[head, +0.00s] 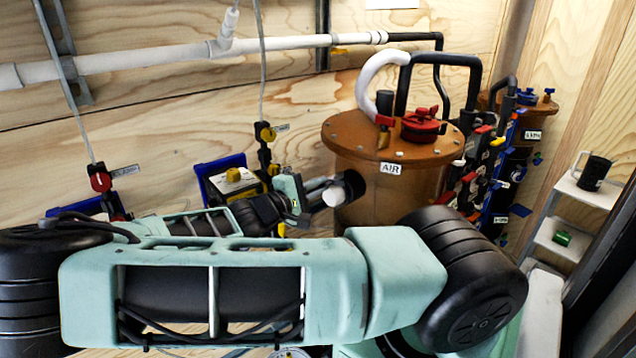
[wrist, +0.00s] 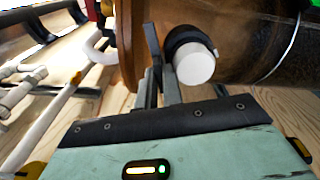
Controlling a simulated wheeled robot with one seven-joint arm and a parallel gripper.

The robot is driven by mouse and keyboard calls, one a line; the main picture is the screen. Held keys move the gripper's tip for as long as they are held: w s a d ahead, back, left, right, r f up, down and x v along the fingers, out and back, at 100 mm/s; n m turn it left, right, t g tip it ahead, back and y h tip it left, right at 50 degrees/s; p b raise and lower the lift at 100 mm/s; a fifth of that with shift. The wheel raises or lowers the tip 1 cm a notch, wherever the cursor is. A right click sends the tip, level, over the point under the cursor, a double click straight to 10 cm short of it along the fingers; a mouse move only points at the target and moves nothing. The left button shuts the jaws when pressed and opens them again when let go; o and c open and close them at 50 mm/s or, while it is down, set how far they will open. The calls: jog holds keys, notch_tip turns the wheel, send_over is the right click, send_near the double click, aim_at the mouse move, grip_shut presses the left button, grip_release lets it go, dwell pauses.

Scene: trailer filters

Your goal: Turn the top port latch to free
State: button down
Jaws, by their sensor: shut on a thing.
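The brown filter tank (head: 392,205) marked AIR has a black side port (head: 352,186) with a white round end (head: 333,196). In the wrist view, the black port collar (wrist: 188,38) and its white end (wrist: 195,67) are just right of my fingers. My gripper (head: 312,192) is at the port from the left. In the wrist view, my gripper (wrist: 161,62) has its narrow dark fingers close together against the collar's left edge, shut on the port latch. The latch is mostly hidden between the fingers, so its angle cannot be told.
A red cap (head: 421,124) and a red-handled valve (head: 384,130) sit on the tank lid. A white hose (head: 368,85) curves above it. Valves with red and blue parts crowd the right side. A shelf (head: 560,235) holds a black mug (head: 594,172).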

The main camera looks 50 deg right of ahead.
dwell(0.4)
jog(key=c, duration=1.5)
grip_release()
jog(key=shift+c, duration=0.2)
jog(key=w+a+b, duration=0.2)
jog(key=a+b, duration=0.2)
jog(key=a, duration=1.3)
jog(key=shift+w+a+b, duration=0.15)
jog(key=shift+w+b, duration=0.15)
jog(key=shift+b, duration=0.1)
